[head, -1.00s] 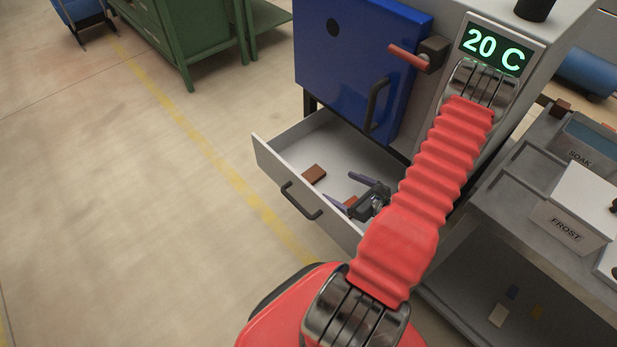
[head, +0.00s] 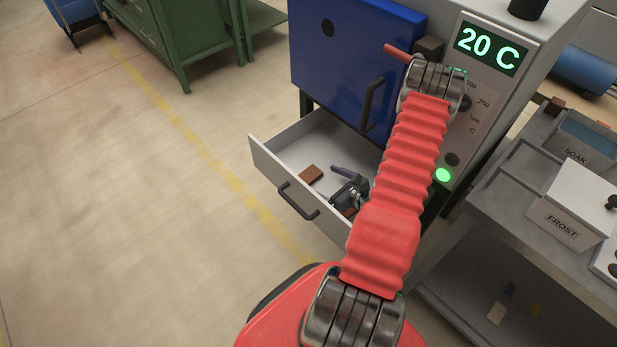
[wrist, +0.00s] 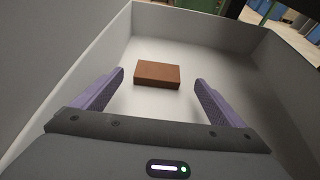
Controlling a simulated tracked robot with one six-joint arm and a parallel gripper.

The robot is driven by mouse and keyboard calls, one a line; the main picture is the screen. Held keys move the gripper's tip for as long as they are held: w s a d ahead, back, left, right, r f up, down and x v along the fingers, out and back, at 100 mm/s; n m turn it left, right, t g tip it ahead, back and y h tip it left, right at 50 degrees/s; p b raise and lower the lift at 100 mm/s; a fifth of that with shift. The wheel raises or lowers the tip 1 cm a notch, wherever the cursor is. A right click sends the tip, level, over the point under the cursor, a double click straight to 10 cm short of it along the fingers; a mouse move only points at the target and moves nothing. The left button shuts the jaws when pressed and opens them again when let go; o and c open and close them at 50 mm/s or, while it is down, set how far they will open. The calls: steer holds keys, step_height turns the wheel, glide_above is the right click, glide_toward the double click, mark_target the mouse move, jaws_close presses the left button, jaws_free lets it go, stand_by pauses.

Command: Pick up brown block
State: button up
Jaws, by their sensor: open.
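The brown block (head: 312,173) lies flat on the floor of an open light grey drawer (head: 276,163), near its left end. In the wrist view the brown block (wrist: 157,74) shows whole, lengthwise across the picture, ahead of and between the fingers. My gripper (head: 337,185) is low inside the drawer, just right of the block, with its purple fingers apart and nothing between them. In the wrist view my gripper (wrist: 160,80) is open wider than the block.
The drawer walls surround my gripper closely. A blue oven door (head: 350,65) with a dark handle (head: 371,105) stands above the drawer. A grey bench (head: 500,215) with SOAK and FROST containers is at the right. The floor at left is clear.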

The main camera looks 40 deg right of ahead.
mark_target(309, 174)
steer(key=shift+w+f, duration=0.3)
steer(key=shift+w, duration=0.35)
steer(key=shift+x, duration=2.6)
steer(key=shift+s+a+f, duration=0.1)
steer(key=shift+a+f, duration=0.05)
steer(key=shift+c, duration=0.7)
steer(key=c, duration=1.1)
steer(key=shift+r, duration=5.05)
